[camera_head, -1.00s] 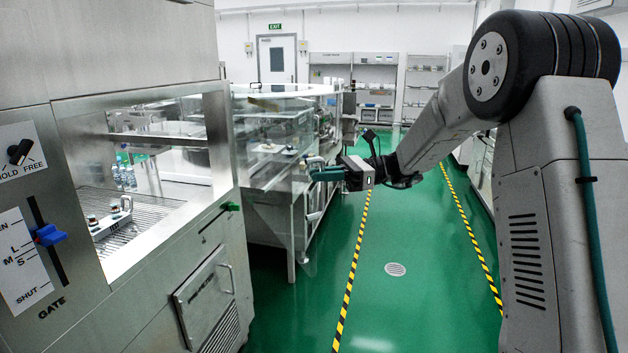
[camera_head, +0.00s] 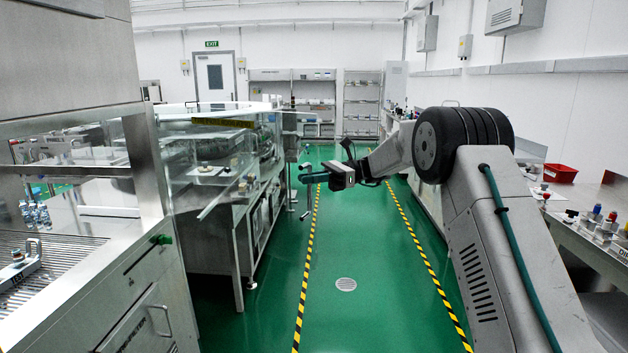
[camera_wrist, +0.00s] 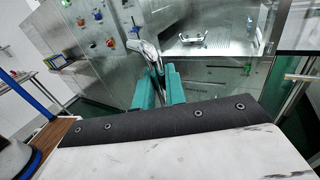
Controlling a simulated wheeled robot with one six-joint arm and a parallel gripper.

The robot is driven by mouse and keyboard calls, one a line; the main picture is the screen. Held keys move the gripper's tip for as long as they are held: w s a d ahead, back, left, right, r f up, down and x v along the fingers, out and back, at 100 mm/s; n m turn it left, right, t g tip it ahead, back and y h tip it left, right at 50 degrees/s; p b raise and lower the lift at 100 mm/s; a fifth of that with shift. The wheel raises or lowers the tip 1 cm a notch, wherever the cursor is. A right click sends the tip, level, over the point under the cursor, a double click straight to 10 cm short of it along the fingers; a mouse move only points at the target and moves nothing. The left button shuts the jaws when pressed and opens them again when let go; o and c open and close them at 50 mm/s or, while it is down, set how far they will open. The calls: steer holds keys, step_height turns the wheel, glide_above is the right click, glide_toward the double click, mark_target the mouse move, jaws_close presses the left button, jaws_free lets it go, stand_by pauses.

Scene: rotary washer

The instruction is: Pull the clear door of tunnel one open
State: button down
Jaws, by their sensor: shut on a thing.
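My gripper (camera_head: 308,177) has teal fingers and reaches left at the end of my arm, over the aisle. The clear door (camera_head: 215,165) shows in the head view as a see-through panel on the front of the round steel washer, left of my gripper. Its edges are hard to make out against the machine, so I cannot tell how far it stands open. The fingers hide part of the handle.
A steel cabinet (camera_head: 135,290) with a window fills the near left. The green floor (camera_head: 345,250) with yellow-black stripes is clear in the middle. A bench with a red bin (camera_head: 560,173) stands at the right. Shelves (camera_head: 362,103) stand at the back.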

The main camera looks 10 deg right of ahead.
steer(key=shift+a+r, duration=0.1)
steer(key=shift+a, duration=0.1)
steer(key=c, duration=1.5)
jaws_free()
steer(key=shift+a, duration=0.15)
steer(key=shift+c, duration=0.2)
steer(key=w+d, duration=0.1)
steer(key=d, duration=0.7)
steer(key=shift+w+d, duration=0.15)
steer(key=shift+w, duration=0.05)
